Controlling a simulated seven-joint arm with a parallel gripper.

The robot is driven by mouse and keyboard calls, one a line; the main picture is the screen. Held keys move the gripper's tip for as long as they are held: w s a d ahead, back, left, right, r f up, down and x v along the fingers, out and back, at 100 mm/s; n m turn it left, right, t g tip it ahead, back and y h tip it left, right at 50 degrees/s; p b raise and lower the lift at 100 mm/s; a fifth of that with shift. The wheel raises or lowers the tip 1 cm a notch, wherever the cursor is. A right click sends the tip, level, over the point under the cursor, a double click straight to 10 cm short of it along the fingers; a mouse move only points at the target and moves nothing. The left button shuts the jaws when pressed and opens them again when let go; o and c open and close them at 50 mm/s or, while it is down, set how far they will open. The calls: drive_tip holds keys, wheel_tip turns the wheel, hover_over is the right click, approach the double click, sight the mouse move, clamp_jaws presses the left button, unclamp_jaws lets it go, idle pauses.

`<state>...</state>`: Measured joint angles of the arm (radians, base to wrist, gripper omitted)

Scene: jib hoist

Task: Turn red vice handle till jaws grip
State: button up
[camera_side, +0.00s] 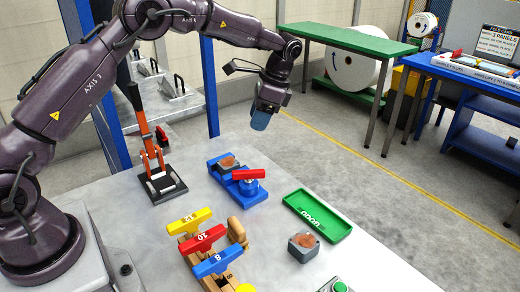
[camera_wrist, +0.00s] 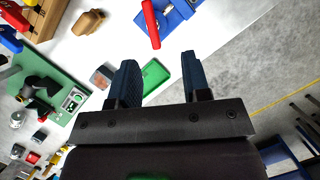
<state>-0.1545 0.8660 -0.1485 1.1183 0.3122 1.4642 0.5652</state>
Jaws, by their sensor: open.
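The blue vice (camera_side: 226,178) stands on the grey table, with a grey block with a brown top (camera_side: 228,163) at its far end. Its red handle (camera_side: 248,174) lies roughly level across the near end. In the wrist view the red handle (camera_wrist: 151,22) is at the top, beside the blue vice (camera_wrist: 182,12). My gripper (camera_side: 261,120) is in the air above and to the right of the vice, apart from it. In the wrist view its two dark blue fingers (camera_wrist: 158,75) are spread with nothing between them. I cannot tell whether the vice jaws touch the block.
A green tray (camera_side: 317,216) and a loose grey block (camera_side: 303,246) lie right of the vice. A rack with yellow, red and blue T-handles (camera_side: 203,239) is in front. An orange-handled toggle clamp (camera_side: 152,150) stands at left.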

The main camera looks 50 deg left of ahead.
sight(250, 171)
drive_tip(key=s+a+t+h, duration=0.1)
drive_tip(key=s+a, duration=0.2)
drive_tip(key=d+f, duration=0.1)
drive_tip(key=f, duration=0.3)
drive_tip(key=d+f+t, duration=0.1)
drive_tip(key=f, duration=0.4)
drive_tip(key=d+f+t+h, duration=0.1)
drive_tip(key=f, duration=0.4)
drive_tip(key=shift+s+d+n, duration=0.15)
drive_tip(key=shift+n, duration=0.15)
